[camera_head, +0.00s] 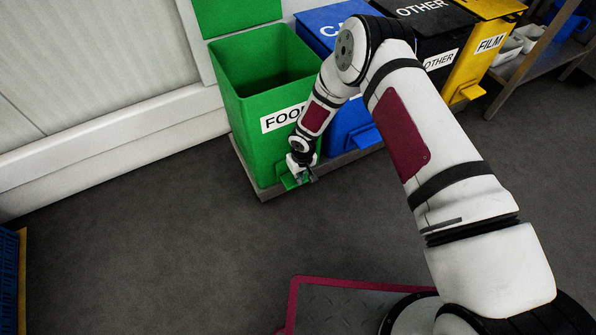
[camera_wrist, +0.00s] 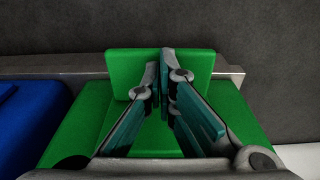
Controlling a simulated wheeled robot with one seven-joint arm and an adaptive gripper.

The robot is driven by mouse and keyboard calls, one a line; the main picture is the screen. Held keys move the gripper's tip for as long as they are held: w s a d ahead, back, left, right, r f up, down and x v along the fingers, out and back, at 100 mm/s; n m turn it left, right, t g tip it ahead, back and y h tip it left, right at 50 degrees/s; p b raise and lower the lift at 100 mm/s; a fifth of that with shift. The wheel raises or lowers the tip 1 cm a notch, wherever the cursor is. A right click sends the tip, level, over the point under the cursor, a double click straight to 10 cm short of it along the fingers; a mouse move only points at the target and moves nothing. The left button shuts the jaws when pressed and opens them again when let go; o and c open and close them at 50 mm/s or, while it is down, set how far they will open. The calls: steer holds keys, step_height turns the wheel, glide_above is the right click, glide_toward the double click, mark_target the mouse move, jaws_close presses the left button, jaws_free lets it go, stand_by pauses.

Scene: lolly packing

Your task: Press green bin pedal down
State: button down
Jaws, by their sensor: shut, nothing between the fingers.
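The green bin (camera_head: 245,110) with a "FOOD" label stands against the wall in the head view, its green lid (camera_head: 237,12) raised and its inside open to view. Its green pedal (camera_head: 290,181) is low at the front; the pedal also shows in the wrist view (camera_wrist: 197,64). My gripper (camera_head: 308,177) is down at the pedal. In the wrist view my gripper (camera_wrist: 160,62) has its fingertips together over the pedal, with nothing between them. The fingers hide part of the pedal, and I cannot tell their exact contact with it.
A blue bin (camera_head: 325,28), a black "OTHER" bin (camera_head: 440,50) and a yellow "FILM" bin (camera_head: 488,40) stand in a row to the right. A metal base edge (camera_head: 262,191) runs under the bins. A shelf (camera_head: 530,50) is at the far right. The grey floor in front is clear.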

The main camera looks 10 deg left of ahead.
steer(key=shift+s+d+r, duration=0.25)
steer(key=shift+s+d, duration=0.15)
steer(key=shift+s, duration=0.2)
steer(key=shift+s+d+r, duration=0.2)
steer(key=shift+s+d, duration=0.15)
steer(key=shift+s, duration=0.2)
steer(key=shift+r, duration=0.1)
step_height(320, 180, up, 12)
steer(key=s, duration=0.1)
steer(key=shift+d, duration=0.3)
stand_by(0.4)
